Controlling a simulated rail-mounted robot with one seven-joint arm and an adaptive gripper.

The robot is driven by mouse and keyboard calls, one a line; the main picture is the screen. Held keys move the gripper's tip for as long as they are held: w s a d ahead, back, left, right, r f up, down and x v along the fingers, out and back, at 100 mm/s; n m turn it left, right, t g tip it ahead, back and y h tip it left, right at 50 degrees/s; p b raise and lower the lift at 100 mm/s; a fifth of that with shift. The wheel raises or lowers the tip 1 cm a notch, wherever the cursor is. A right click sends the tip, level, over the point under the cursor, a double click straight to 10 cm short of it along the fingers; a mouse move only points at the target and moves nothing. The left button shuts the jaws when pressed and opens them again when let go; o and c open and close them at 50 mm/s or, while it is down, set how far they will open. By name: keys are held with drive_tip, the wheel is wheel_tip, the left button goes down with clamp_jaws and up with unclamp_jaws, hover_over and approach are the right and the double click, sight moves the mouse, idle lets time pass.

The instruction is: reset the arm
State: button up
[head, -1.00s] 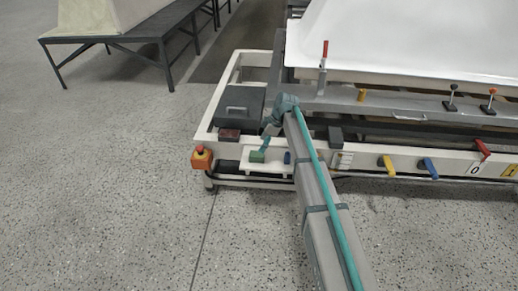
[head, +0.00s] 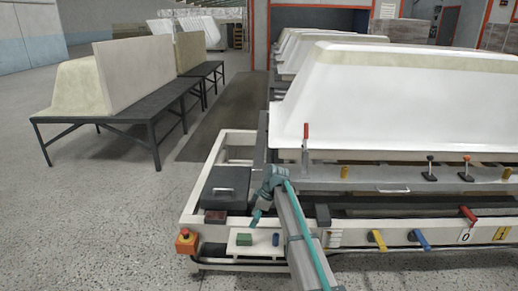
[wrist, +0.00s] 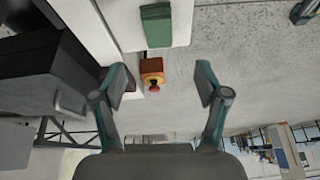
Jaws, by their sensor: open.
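My gripper (head: 257,217) is at the end of my arm, over the left end of the white machine frame (head: 190,212). In the head view it is small and hangs just above a small white shelf. In the wrist view my gripper (wrist: 162,82) has its two teal fingers spread wide, with nothing between them. A green block (head: 244,239) lies on the shelf, and it also shows in the wrist view (wrist: 156,25), beyond the fingertips. A blue cylinder (head: 275,239) stands beside the block.
An orange box with a red button (head: 187,243) is at the frame's left corner; it shows in the wrist view (wrist: 152,72). A dark grey case (head: 225,188) sits behind my gripper. A white tub shell (head: 390,105) stands at right. Open floor (head: 90,220) lies left.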

drive_tip(key=s+d+f+m+g+h, duration=0.15)
drive_tip(key=s+d+f+m, duration=0.25)
drive_tip(key=s+f, duration=0.6)
drive_tip(key=s+d+f+m+g+h, duration=0.1)
drive_tip(key=s+d+f+m+g, duration=0.3)
drive_tip(key=s, duration=1)
drive_tip(key=s+d+f+m+g+h, duration=0.15)
drive_tip(key=s+d+f+m, duration=0.35)
drive_tip(key=s+f, duration=0.55)
drive_tip(key=s+d+f+m+g, duration=0.1)
drive_tip(key=s+d+g, duration=0.1)
drive_tip(key=s, duration=1)
drive_tip(key=s+d+f+m+g, duration=0.1)
drive_tip(key=s+d+g, duration=0.1)
drive_tip(key=s, duration=0.9)
drive_tip(key=s+d+f+m+g, duration=0.1)
drive_tip(key=s+d+m+g, duration=0.15)
drive_tip(key=s, duration=0.95)
drive_tip(key=w+r+t+p, duration=0.3)
drive_tip(key=r+p, duration=0.5)
drive_tip(key=p, duration=0.5)
drive_tip(key=w+r+t+p, duration=0.3)
drive_tip(key=r+p, duration=0.5)
drive_tip(key=p, duration=0.5)
drive_tip(key=shift+w+n+t, duration=0.35)
drive_tip(key=shift+w, duration=0.45)
